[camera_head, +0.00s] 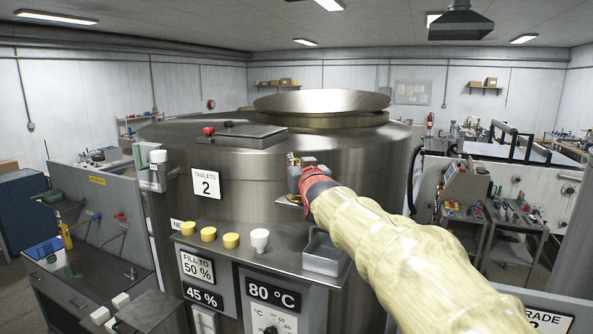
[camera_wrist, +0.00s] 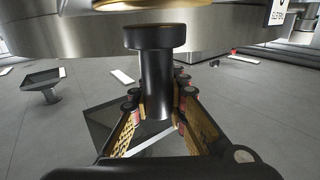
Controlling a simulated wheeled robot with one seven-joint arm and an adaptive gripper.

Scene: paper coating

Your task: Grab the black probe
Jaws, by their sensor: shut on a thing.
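The black probe (camera_wrist: 155,70) shows in the wrist view as an upright dark cylinder with a wider round cap. My gripper (camera_wrist: 158,105) is shut on the probe's stem, with one finger on each side and the cap above the fingers. In the head view my gripper (camera_head: 300,178) is in front of the steel tank's side, at the end of my pale-sleeved arm. I cannot make out the probe there.
The large steel tank (camera_head: 245,205) stands close behind my gripper. A grey partition (camera_head: 95,225) stands at left. Work carts (camera_head: 505,225) stand at right.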

